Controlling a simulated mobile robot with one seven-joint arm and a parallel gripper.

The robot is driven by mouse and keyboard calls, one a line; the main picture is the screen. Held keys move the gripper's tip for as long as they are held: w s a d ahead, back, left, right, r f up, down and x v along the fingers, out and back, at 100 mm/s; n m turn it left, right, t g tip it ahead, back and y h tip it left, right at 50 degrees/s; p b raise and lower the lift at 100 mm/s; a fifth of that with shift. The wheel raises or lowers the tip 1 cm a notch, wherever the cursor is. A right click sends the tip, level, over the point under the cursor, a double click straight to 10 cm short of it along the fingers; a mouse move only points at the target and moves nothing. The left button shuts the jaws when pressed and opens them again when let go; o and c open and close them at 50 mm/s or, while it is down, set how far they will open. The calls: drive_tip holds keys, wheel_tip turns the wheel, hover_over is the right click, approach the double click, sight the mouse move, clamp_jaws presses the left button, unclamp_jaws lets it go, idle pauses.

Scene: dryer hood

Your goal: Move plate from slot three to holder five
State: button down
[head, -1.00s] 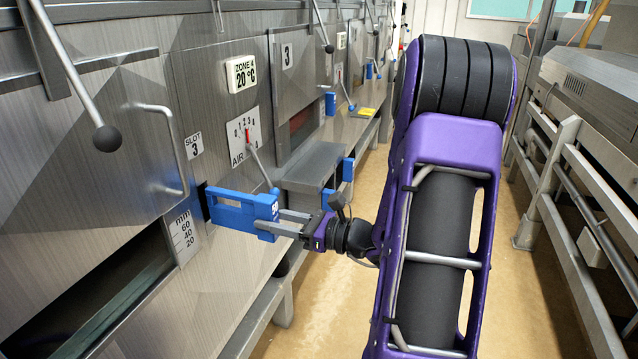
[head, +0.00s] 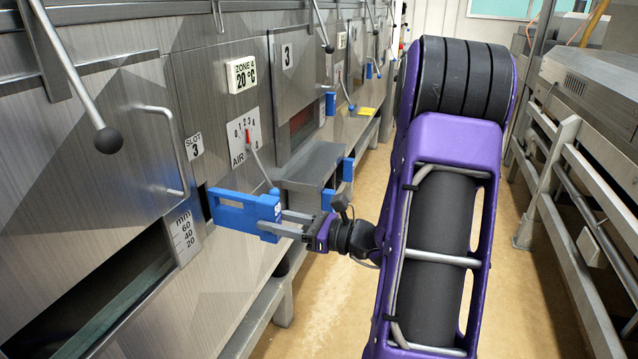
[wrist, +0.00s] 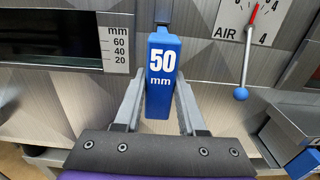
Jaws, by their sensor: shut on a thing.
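In the wrist view the plate's end face (wrist: 162,78) reads "50 mm". My gripper (head: 283,226) is shut on the plate's near end, with one finger on each side, also seen in the wrist view (wrist: 160,103). Which mount is holder five cannot be told.
A lever with a blue knob (wrist: 241,93) hangs from the AIR dial (head: 244,137) close beside the plate. A grey ledge (head: 312,163) and more blue pieces (head: 348,169) lie farther along the machine. A metal rail (head: 560,190) stands right. The aisle floor (head: 330,290) is clear.

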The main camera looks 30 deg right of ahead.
drive_tip(key=shift+v, duration=1.55)
drive_tip(key=shift+p, duration=0.3)
drive_tip(key=p+v, duration=0.1)
drive_tip(key=v, duration=0.9)
drive_tip(key=shift+w, duration=0.15)
